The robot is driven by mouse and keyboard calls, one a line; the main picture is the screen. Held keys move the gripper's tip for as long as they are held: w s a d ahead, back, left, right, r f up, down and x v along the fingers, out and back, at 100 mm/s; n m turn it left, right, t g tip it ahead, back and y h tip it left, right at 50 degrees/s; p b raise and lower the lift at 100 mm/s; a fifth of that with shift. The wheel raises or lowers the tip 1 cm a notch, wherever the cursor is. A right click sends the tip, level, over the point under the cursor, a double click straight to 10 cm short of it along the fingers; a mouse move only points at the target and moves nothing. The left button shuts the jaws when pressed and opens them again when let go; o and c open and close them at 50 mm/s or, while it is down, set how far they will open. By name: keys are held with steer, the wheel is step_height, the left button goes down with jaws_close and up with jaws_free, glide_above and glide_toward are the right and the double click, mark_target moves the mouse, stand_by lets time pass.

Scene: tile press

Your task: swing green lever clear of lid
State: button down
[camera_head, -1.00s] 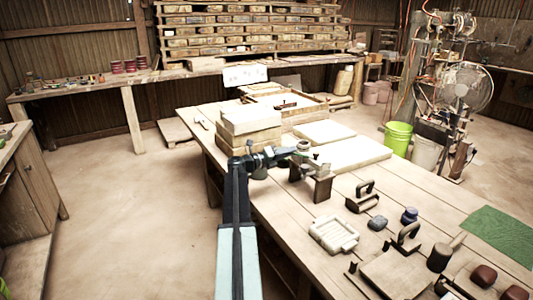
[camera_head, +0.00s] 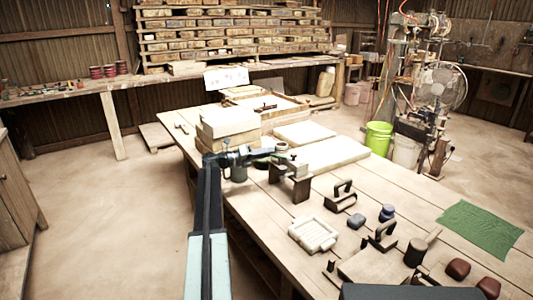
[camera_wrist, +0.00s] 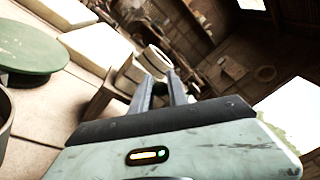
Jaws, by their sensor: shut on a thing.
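My gripper (camera_head: 277,150) reaches over the table beside a small brown wooden stand (camera_head: 300,187). In the wrist view the two fingers (camera_wrist: 162,88) are close together at a pale, round, knob-like piece (camera_wrist: 153,60). I take this to be the end of the lever, but no green shows on it and the rest of the lever is hidden. A round green plate (camera_wrist: 30,50), possibly the lid, lies at the left of the wrist view, apart from the fingers. How the lever sits over the lid cannot be made out.
Stacked pale blocks (camera_head: 228,128) stand behind my arm, with pale slabs (camera_head: 335,153) to the right. Handled tools (camera_head: 342,195), a white tray (camera_head: 313,235) and a green mat (camera_head: 480,227) lie nearer. Open floor lies left of the table (camera_head: 262,215).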

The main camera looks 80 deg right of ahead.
steer(key=c, duration=1.3)
jaws_free()
steer(key=shift+s+d+f, duration=0.25)
steer(key=shift+a+r, duration=0.1)
